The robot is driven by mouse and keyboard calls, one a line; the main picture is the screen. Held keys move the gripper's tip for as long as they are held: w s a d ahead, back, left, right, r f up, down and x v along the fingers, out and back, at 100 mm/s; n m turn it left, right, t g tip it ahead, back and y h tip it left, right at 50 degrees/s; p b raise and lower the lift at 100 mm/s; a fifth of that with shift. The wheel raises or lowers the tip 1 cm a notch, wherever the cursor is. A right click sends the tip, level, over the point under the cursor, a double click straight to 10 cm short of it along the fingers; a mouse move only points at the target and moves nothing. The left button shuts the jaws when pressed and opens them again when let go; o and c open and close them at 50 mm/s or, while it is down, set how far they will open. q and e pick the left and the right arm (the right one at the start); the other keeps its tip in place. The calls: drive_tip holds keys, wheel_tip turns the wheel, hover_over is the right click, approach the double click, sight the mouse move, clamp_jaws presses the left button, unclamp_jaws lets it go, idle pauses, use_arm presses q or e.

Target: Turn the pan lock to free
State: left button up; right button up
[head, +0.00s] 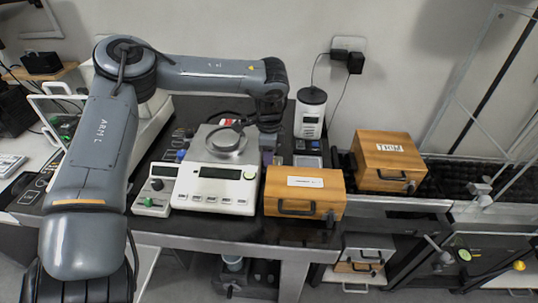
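A balance (214,198) with a display and a row of buttons stands on the dark table. Its round metal pan (226,141) sits on top. A pale round knob (250,175) is at the right end of its front; I cannot tell whether this is the pan lock or how it is set. My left arm reaches in from the left, and my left gripper (266,124) hangs by the pan's right rear side. Its fingers are small and dark, so its opening and any contact cannot be told. My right gripper is out of view.
A small control box (155,190) with a dial stands left of the balance. Two wooden boxes, one in front (304,192) and one behind it (388,161), stand to the right. A white canister (310,112) is at the back. The table's front strip is clear.

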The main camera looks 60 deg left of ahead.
use_arm(q)
drive_tip(key=c, duration=0.3)
drive_tip(key=shift+r, duration=0.1)
drive_tip(key=shift+c, duration=0.2)
drive_tip(key=shift+m+p, duration=0.45)
drive_tip(key=shift+m, duration=0.25)
drive_tip(key=o, duration=1)
drive_tip(key=shift+o, duration=0.2)
wheel_tip(320, 180, up, 11)
drive_tip(key=p, duration=0.3)
drive_tip(key=shift+f, duration=0.2)
